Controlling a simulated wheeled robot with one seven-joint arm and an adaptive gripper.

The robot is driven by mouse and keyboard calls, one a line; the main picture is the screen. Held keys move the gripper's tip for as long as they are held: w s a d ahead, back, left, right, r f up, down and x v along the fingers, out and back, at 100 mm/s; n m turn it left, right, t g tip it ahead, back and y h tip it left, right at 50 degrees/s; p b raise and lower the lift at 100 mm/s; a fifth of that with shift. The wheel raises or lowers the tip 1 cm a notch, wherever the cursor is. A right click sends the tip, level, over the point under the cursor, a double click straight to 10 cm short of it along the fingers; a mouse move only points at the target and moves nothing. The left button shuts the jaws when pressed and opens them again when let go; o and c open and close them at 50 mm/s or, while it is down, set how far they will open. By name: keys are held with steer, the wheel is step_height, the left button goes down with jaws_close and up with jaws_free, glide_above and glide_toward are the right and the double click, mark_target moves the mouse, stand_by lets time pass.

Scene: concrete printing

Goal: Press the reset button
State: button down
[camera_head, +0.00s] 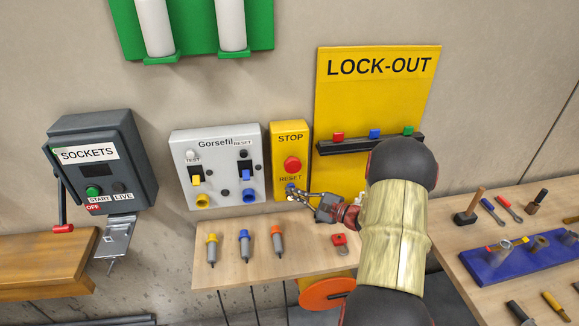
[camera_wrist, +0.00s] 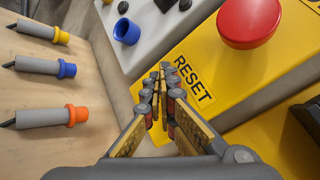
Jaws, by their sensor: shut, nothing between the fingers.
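The yellow stop box (camera_head: 275,150) is mounted on the wall, with a red STOP button (camera_head: 292,165) and a RESET label (camera_head: 290,179) below it. A small blue reset button (camera_head: 290,188) shows just under the label, partly covered by my fingertips. My gripper (camera_head: 293,195) is shut and empty, its tips at the lower part of the box. In the wrist view the closed fingers (camera_wrist: 163,70) point beside the RESET label (camera_wrist: 192,78), and the red button (camera_wrist: 249,20) is at upper right. The reset button is hidden there; I cannot tell whether the tips touch it.
A grey Gorsefil panel (camera_head: 218,140) is left of the box. The yellow LOCK-OUT board (camera_head: 375,100) is on the right. Below is a wooden shelf (camera_head: 262,265) with three coloured plugs and a red padlock (camera_head: 339,239). A SOCKETS box (camera_head: 140,165) hangs farther left.

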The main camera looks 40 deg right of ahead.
stand_by(0.4)
steer(key=shift+s+a, duration=0.3)
steer(key=shift+s, duration=0.2)
steer(key=s+a, duration=0.2)
steer(key=s, duration=0.1)
steer(key=s+a, duration=0.1)
steer(key=s, duration=0.1)
stand_by(0.5)
stand_by(0.4)
